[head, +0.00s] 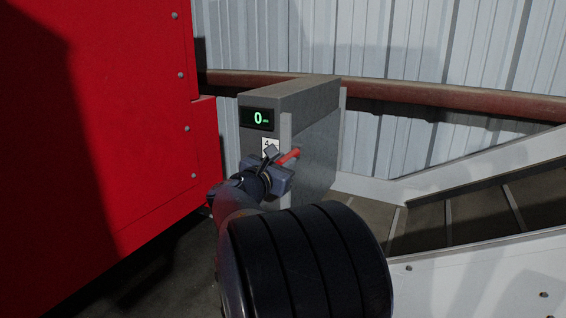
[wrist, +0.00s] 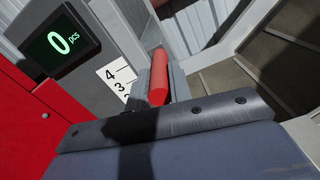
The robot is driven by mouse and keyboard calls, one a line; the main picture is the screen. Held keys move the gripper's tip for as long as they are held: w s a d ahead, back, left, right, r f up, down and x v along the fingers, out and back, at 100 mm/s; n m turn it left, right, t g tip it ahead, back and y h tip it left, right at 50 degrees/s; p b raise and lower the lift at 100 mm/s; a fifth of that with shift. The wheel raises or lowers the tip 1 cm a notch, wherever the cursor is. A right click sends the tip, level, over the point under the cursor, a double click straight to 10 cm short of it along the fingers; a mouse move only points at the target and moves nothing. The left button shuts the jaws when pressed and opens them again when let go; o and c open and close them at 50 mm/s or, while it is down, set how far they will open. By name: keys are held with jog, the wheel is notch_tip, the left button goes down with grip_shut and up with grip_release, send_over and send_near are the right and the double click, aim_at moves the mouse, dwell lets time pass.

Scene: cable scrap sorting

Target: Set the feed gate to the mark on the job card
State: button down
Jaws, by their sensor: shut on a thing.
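My gripper (head: 277,157) is shut on this handle, which also shows in the wrist view (wrist: 158,78). A white scale plate (wrist: 117,77) with the numbers 4 and 3 and part of a lower one is beside the handle; my gripper hides its lower part. The handle's exact mark cannot be told. A display (head: 258,118) above the scale shows a green 0, also clear in the wrist view (wrist: 61,40). No job card is in view.
A large red cabinet (head: 110,130) stands close on the left. A conveyor with pale side rails (head: 480,165) and dark slatted belt runs off to the right. A rusty pipe (head: 440,97) crosses the corrugated wall behind.

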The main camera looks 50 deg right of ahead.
jog(key=shift+r, duration=0.1)
notch_tip(320, 180, up, 6)
jog(key=p, duration=0.3)
jog(key=shift+p, duration=0.4)
jog(key=c, duration=1.6)
grip_release()
jog(key=o, duration=0.3)
jog(key=shift+f, duration=0.35)
jog(key=b+v, duration=0.1)
jog(key=v, duration=1)
jog(key=shift+b, duration=0.35)
jog(key=shift+d, duration=0.15)
